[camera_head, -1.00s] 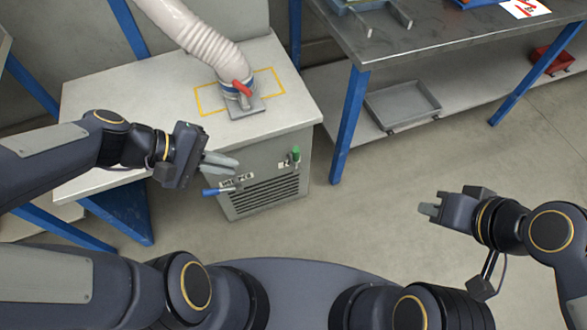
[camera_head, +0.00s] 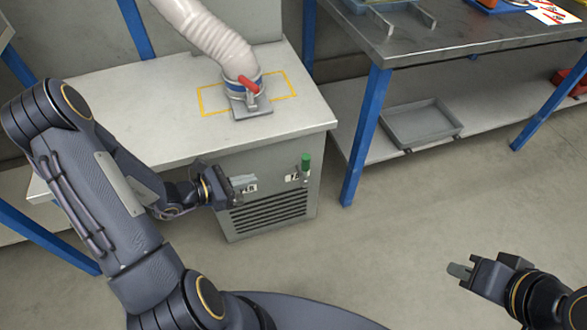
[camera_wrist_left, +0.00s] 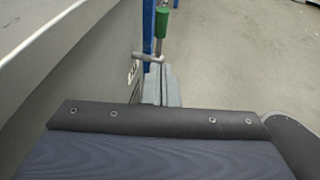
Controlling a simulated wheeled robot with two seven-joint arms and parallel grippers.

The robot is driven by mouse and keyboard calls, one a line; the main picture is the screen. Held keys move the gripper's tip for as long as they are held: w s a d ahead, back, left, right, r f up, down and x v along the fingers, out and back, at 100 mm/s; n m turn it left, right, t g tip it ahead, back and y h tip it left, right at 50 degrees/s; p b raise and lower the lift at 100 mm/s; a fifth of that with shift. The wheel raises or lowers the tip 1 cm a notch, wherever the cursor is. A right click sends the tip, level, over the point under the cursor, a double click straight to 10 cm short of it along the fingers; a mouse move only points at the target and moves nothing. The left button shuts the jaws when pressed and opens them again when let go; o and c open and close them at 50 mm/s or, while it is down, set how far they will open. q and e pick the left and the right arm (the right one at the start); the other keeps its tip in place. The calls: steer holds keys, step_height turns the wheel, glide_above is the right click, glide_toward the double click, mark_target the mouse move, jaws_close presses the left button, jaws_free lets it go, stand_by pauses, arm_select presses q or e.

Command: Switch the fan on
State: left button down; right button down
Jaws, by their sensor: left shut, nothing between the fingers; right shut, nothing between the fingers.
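The grey cabinet (camera_head: 262,224) has a lever with a green handle (camera_head: 305,162) on its front, at the right. The green handle stands upright and also shows in the left wrist view (camera_wrist_left: 161,23), on a metal pivot. My left gripper (camera_head: 246,183) is shut and empty at the cabinet front, left of the green lever and apart from it. In the left wrist view its fingers (camera_wrist_left: 163,85) point towards the green lever. The blue-handled lever is hidden, probably behind my left gripper. The labels are too small to read surely. My right gripper (camera_head: 460,271) is shut and empty over the floor.
A ribbed hose (camera_head: 210,35) with a red handle (camera_head: 248,85) stands on the cabinet top inside a yellow outline. A metal workbench (camera_head: 450,40) with blue legs is at the right, with a grey tray (camera_head: 420,122) on its lower shelf. The floor before it is clear.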

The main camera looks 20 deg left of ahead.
arm_select(q)
steer(key=shift+d, duration=0.1)
steer(key=b, duration=0.3)
glide_toward(305, 169)
steer(key=w+d, duration=0.2)
steer(key=w, duration=0.2)
steer(key=shift+x, duration=0.85)
steer(key=shift+s+d, duration=0.15)
